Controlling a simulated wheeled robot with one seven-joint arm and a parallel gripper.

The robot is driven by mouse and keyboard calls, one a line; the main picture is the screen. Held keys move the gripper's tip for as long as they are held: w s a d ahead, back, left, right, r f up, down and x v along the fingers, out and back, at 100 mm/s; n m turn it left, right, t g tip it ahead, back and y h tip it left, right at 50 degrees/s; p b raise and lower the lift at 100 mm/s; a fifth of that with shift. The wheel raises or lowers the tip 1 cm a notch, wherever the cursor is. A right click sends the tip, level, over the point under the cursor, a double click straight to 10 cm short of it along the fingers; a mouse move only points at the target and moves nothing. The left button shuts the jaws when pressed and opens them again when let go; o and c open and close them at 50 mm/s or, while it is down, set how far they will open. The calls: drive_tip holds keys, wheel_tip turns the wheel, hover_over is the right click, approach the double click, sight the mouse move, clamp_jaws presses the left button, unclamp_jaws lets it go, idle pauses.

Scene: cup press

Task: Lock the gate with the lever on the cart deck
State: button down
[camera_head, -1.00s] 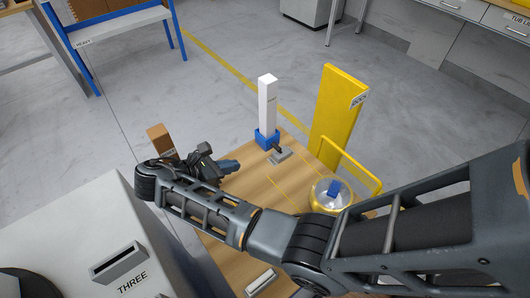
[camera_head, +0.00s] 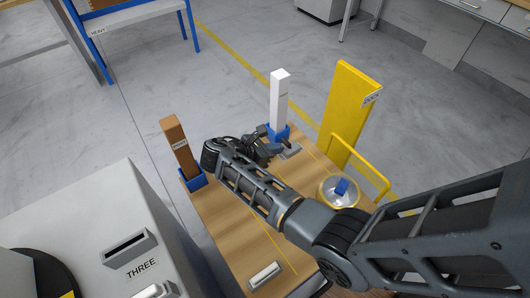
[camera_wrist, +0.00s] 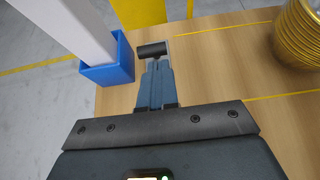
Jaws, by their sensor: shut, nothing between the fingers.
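The lever, with a short dark crossbar handle (camera_wrist: 152,49) and a small grey base plate (camera_head: 291,152), is on the wooden cart deck (camera_head: 235,235), beside the white post's blue socket. My gripper (camera_wrist: 154,66) is shut and empty, its fingertips just short of the handle in the wrist view. I cannot tell whether they touch it. In the head view my gripper (camera_head: 273,148) is low over the deck, and my own arm hides part of the deck. A tall yellow panel (camera_head: 347,112) with a label stands behind the deck's right side; I cannot tell whether it is the gate.
A white post (camera_head: 280,98) stands in a blue socket (camera_head: 277,133). A brown post (camera_head: 180,146) stands in another at the left edge. A round metal piece with a blue top (camera_head: 341,188) and a yellow rail (camera_head: 360,160) are at right. A grey cabinet (camera_head: 90,225) stands left.

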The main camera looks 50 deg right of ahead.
drive_tip(key=shift+s+d, duration=0.1)
drive_tip(key=shift+d, duration=0.15)
drive_tip(key=shift+r, duration=0.2)
drive_tip(key=shift+d+r+p, duration=0.15)
drive_tip(key=shift+p, duration=0.35)
drive_tip(key=shift+y, duration=0.4)
